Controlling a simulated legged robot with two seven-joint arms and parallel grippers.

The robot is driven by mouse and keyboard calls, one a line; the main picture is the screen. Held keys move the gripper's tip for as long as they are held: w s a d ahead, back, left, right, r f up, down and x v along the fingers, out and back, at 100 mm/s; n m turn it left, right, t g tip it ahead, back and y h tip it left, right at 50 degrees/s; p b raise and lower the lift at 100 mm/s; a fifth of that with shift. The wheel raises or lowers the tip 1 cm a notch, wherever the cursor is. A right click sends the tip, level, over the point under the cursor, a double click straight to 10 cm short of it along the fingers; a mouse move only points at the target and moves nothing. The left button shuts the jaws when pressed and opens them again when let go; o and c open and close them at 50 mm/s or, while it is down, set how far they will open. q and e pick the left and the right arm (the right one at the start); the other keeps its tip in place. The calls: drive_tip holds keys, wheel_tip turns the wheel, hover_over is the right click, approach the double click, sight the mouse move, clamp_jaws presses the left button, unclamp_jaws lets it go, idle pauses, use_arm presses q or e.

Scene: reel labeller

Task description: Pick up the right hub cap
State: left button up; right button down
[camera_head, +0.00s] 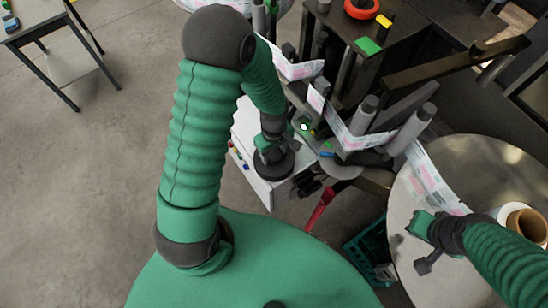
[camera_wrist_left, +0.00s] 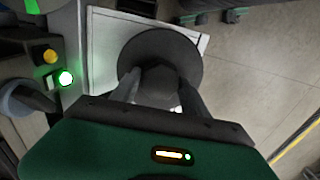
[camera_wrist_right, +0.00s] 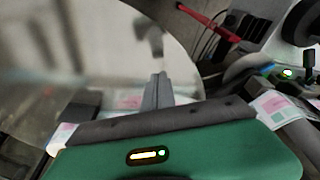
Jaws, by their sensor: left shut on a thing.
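A dark round hub cap (camera_head: 280,172) with a raised middle knob is at the white box top. It also shows in the left wrist view (camera_wrist_left: 183,52). My left gripper (camera_head: 271,148) is shut on its knob, with a finger on each side. I cannot tell whether the cap touches the box top or is held just above it. No second hub cap is clear to me. My right gripper (camera_head: 418,226) is over the large round grey plate at the right. Its fingers (camera_wrist_right: 157,84) are together, with nothing visible between them.
The white box (camera_head: 250,182) has small coloured buttons on its side. A printed label strip (camera_head: 350,138) runs past rollers beside it. A cardboard core (camera_head: 524,222) stands on the grey plate (camera_head: 405,195). A small dark shape (camera_head: 427,263) there may be a shadow. A green crate (camera_head: 360,249) is below.

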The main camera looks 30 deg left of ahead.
use_arm(q)
clamp_jaws()
drive_tip(key=shift+r, duration=0.1)
use_arm(e)
drive_tip(key=shift+r, duration=0.1)
